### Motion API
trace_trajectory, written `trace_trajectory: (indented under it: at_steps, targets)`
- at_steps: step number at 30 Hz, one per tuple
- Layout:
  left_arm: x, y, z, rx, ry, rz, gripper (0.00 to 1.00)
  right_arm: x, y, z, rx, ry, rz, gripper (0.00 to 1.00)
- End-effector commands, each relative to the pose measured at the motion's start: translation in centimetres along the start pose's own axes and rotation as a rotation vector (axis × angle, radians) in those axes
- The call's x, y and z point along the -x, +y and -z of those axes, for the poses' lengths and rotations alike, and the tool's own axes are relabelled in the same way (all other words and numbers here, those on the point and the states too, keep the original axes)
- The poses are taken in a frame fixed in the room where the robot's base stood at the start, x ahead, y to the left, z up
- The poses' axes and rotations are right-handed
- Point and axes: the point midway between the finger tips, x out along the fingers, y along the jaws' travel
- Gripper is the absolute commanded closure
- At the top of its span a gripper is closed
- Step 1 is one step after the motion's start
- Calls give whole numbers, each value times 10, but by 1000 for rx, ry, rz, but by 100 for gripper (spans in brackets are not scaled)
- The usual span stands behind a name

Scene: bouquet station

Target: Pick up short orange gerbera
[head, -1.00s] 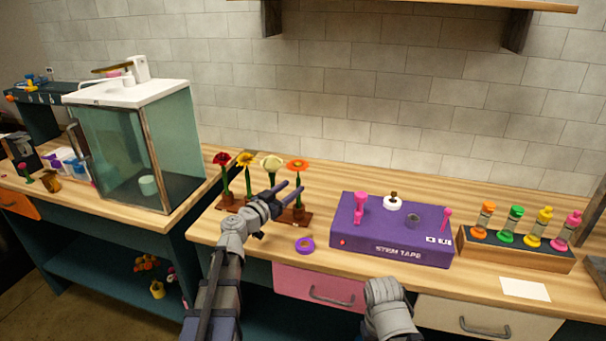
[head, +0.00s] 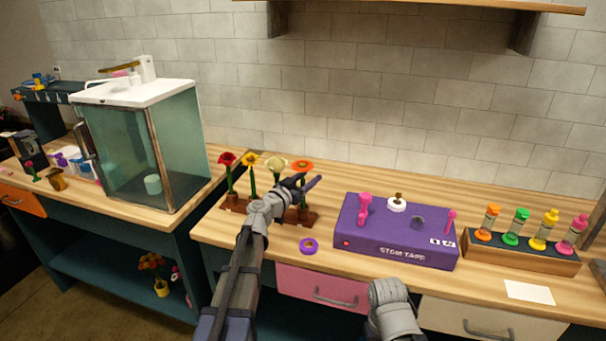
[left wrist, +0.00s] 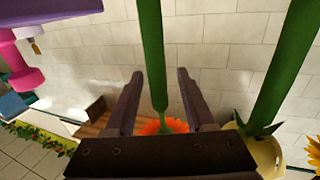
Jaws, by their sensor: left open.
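The short orange gerbera (head: 302,166) stands upright at the right end of a row of flowers in a brown wooden rack (head: 237,207). My left gripper (head: 311,182) is open and reaches in from the left, its fingers at the gerbera just below its head. In the left wrist view, which is upside down, a green stem (left wrist: 152,55) runs between the open fingers (left wrist: 160,76). The orange flower head (left wrist: 165,126) is partly hidden behind the gripper body. I cannot tell whether a finger touches the stem.
Red (head: 227,159), yellow (head: 249,160) and cream (head: 277,164) flowers stand close left of the gerbera. A purple tape roll (head: 309,246) lies in front of the rack. The purple stem tape box (head: 395,232) stands to the right. A glass-fronted cabinet (head: 120,150) is at left.

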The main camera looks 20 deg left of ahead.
Motion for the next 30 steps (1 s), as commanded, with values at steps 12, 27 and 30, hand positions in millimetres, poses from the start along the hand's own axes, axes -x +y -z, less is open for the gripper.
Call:
trace_trajectory:
  at_steps: [12, 27, 30]
  targets:
    - [-4, 0, 0, 0, 0, 0, 65, 0, 0, 0, 0, 0, 0, 50]
    - [-4, 0, 0, 0, 0, 0, 100, 0, 0, 0, 0, 0, 0, 50]
    - [-4, 0, 0, 0, 0, 0, 100, 0, 0, 0, 0, 0, 0, 50]
